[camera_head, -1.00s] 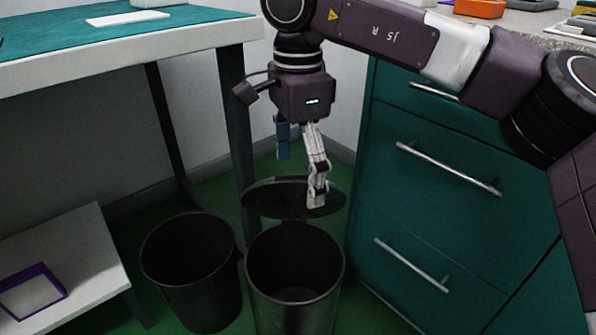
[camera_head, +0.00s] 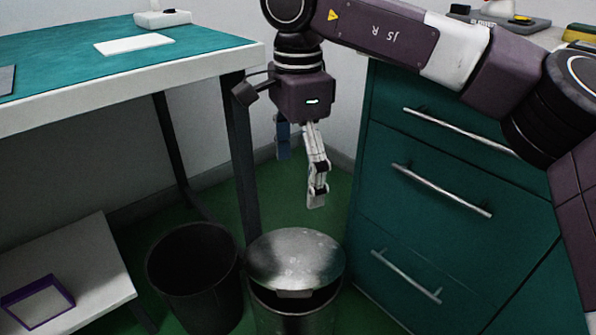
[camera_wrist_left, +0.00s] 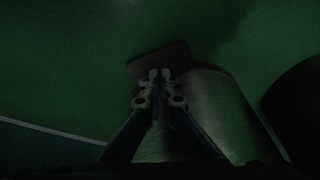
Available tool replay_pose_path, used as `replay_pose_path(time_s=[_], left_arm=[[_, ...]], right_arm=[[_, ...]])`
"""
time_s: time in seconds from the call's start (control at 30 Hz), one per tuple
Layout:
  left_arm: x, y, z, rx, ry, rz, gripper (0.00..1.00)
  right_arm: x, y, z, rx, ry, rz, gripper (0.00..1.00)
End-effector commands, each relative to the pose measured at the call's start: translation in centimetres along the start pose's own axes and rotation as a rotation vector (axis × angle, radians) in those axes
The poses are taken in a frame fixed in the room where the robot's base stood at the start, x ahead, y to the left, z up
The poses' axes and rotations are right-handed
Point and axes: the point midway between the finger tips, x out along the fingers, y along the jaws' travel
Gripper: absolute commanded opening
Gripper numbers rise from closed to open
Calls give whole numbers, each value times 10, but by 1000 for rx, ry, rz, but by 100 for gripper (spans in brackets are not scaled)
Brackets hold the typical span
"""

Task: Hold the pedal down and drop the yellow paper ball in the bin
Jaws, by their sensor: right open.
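The metal pedal bin (camera_head: 290,318) stands on the green floor, and its round lid (camera_head: 295,258) lies tilted over the mouth, leaving a dark gap at the front. My right gripper (camera_head: 316,190) is open and points down above the lid, apart from it. No yellow paper ball shows in any view; the bin's inside is mostly hidden. In the left wrist view my left gripper (camera_wrist_left: 160,78) has its fingertips together at the dark pedal plate (camera_wrist_left: 165,58), beside the bin body (camera_wrist_left: 222,110). Whether they press it is too dark to tell.
A black open bin (camera_head: 195,280) stands just left of the pedal bin. Teal drawers (camera_head: 450,200) with bar handles stand at the right. A teal-topped table (camera_head: 90,65) and a low white shelf with a purple-rimmed tray (camera_head: 38,302) are at the left.

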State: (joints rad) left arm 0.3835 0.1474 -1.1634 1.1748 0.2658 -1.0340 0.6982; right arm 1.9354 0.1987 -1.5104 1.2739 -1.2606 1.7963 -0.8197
Motion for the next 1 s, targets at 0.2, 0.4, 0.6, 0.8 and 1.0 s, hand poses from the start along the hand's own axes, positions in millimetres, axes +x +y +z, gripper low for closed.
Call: replay_pose_path(time_s=[0.2, 0.4, 0.6, 0.8, 1.0], left_arm=[[-14, 0, -3, 1, 0, 0, 0], [-25, 0, -6, 1, 0, 1, 0], [-29, 0, -7, 0, 0, 0, 0], [-28, 0, -7, 1, 0, 0, 0], [-34, 1, -7, 1, 0, 1, 0]], right_arm=[[-17, 0, 0, 0, 0, 0, 91], [-29, 0, 0, 0, 0, 0, 91], [-34, 0, 0, 0, 0, 0, 91], [-33, 0, 0, 0, 0, 0, 91], [-33, 0, 0, 0, 0, 0, 91]])
